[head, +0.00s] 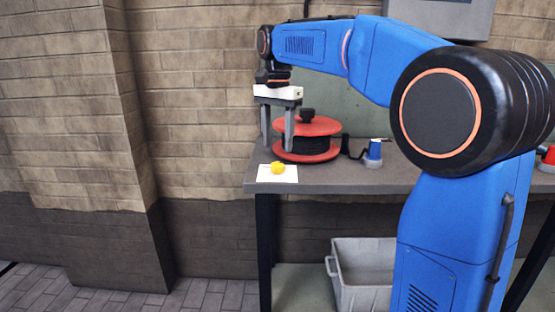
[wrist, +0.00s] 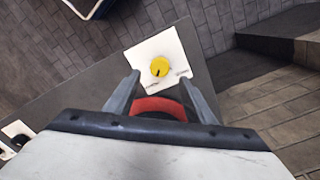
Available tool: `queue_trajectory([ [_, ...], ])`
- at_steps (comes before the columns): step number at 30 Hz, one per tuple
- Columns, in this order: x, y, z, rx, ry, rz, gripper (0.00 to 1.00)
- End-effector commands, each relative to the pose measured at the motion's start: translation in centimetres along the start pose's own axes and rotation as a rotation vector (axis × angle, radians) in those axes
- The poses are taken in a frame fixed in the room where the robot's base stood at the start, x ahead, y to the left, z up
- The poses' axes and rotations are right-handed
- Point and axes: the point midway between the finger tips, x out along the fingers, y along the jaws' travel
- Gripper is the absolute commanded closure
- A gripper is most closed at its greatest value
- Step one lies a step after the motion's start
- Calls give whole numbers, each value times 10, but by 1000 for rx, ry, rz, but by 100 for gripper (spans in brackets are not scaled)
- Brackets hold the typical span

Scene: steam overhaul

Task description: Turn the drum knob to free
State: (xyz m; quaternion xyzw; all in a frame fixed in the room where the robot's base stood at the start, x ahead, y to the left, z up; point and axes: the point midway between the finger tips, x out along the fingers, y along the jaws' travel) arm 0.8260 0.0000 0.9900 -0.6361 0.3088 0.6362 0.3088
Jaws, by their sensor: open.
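The yellow knob (head: 278,168) sits on a white plate (head: 292,174) at the front left corner of the bench. In the wrist view the knob (wrist: 160,67) has a dark pointer mark, and small labels on the plate are too small to read. The red drum (head: 310,126) stands just behind the plate, with dark cable wound on it and a black knob (head: 307,114) on top. My gripper (head: 276,142) points down at the drum's left side, its fingers apart and empty. In the wrist view part of the drum's red rim (wrist: 158,105) shows between the fingers.
A blue cylinder on a grey base (head: 374,152) stands right of the drum, with a black cable end beside it. A red button (head: 549,156) is at the far right. A grey bin (head: 362,275) is under the bench (head: 400,181). A brick wall stands behind.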

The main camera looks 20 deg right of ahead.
Motion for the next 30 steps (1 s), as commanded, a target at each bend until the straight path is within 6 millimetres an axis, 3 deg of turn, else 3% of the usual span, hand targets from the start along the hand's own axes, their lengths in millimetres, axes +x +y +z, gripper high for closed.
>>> queue_trajectory([
  [6, 36, 1, 0, 0, -1, 2, 51],
  [12, 57, 0, 0, 0, -1, 1, 51],
  [24, 63, 0, 0, 0, 0, 0, 51],
  [30, 63, 0, 0, 0, 0, 0, 92],
])
